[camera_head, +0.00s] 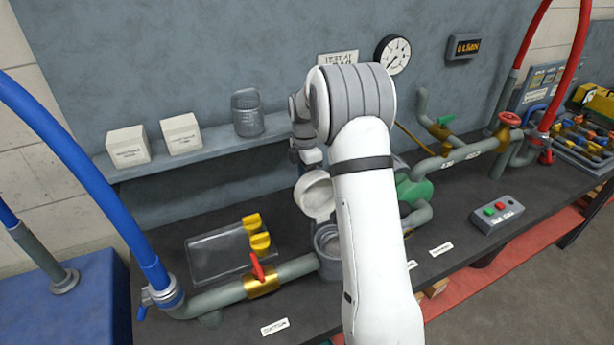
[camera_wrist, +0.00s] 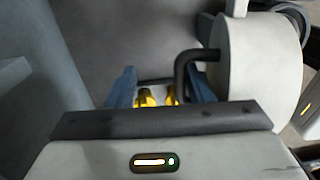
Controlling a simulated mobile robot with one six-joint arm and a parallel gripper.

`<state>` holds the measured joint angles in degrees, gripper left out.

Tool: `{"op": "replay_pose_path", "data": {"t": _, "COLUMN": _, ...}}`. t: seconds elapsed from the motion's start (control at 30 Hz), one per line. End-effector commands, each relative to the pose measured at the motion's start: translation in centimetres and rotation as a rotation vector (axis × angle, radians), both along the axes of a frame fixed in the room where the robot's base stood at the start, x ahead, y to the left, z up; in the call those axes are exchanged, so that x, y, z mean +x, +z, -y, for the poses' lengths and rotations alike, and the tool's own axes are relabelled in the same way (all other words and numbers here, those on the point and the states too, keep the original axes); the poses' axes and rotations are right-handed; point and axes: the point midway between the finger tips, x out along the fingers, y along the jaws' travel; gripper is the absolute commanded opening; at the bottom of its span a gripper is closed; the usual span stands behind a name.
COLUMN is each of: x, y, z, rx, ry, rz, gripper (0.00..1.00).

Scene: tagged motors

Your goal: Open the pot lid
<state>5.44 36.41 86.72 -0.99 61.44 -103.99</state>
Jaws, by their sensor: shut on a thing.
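The pot lid (camera_head: 317,194) is a pale round disc in the head view, raised and steeply tilted above the grey pot (camera_head: 328,242). The pot's mouth is partly uncovered, and my arm hides its right side. In the wrist view the lid (camera_wrist: 262,75) fills the right side, with its dark bent handle (camera_wrist: 188,62) reaching between the blue fingers. My gripper (camera_wrist: 165,90) is shut on the lid handle. In the head view my gripper is mostly hidden behind my arm's wrist.
A pipe with a red-handled valve (camera_head: 260,280) runs left of the pot. A shelf (camera_head: 205,145) holds two white boxes and a mesh cup. A green motor (camera_head: 413,190) and pipes stand right.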

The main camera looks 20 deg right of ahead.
Motion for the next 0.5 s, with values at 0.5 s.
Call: {"op": "replay_pose_path", "data": {"t": 0.5, "x": 0.6, "y": 2.8, "z": 0.1, "rx": -0.003, "ry": 0.0, "rz": 0.025, "gripper": 0.33}}
